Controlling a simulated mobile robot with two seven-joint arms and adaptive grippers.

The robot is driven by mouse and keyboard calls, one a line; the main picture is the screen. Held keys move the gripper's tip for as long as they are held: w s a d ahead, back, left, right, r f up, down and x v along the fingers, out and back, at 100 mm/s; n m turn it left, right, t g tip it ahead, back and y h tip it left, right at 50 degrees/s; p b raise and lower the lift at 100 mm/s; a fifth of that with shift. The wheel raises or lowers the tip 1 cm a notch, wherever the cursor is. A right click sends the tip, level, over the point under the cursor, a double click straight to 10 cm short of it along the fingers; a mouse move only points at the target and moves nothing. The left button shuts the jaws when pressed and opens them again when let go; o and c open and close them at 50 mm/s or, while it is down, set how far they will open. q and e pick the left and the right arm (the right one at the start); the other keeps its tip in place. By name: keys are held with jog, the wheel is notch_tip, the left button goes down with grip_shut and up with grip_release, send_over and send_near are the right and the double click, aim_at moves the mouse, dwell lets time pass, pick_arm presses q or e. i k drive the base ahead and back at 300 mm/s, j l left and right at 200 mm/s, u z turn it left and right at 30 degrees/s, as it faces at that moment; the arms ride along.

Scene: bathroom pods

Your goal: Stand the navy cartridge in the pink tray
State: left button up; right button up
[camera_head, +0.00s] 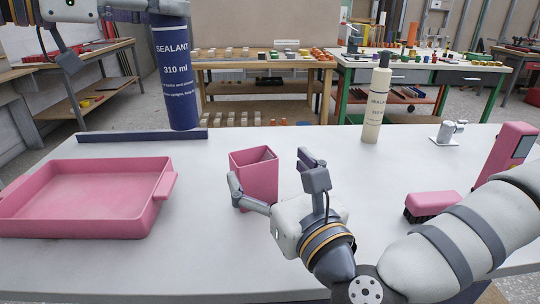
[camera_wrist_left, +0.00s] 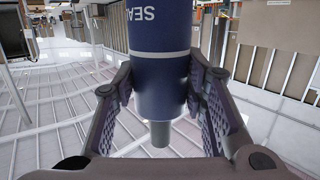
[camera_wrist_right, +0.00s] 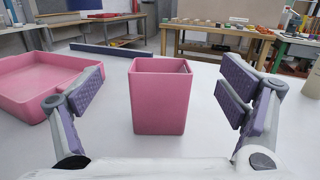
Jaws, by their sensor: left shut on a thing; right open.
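The navy cartridge (camera_head: 175,85), labelled SEALANT 310 ml, is upright at the upper left of the head view; its lower end overlaps the far edge of the table. My left gripper (camera_wrist_left: 162,85) is shut on it near its nozzle end, which shows in the left wrist view. I cannot tell if its base touches anything. The pink tray (camera_head: 158,205) lies empty at the left, nearer than the cartridge; its near-right side also shows in the right wrist view (camera_wrist_right: 25,112). My right gripper (camera_head: 275,182) is open and empty, facing a pink square cup.
The pink cup (camera_head: 255,175) stands between the tray and a cream sealant bottle (camera_head: 376,105). A dark bar (camera_head: 100,137) lies behind the tray. A pink brush (camera_head: 432,205), a pink device (camera_head: 505,155) and a metal fitting (camera_head: 449,132) are at the right. The middle table is mostly clear.

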aim_at(53, 201)
jog(key=k+l, duration=0.25)
jog(key=k, duration=0.2)
jog(key=k+l, duration=0.3)
jog(key=k, duration=0.2)
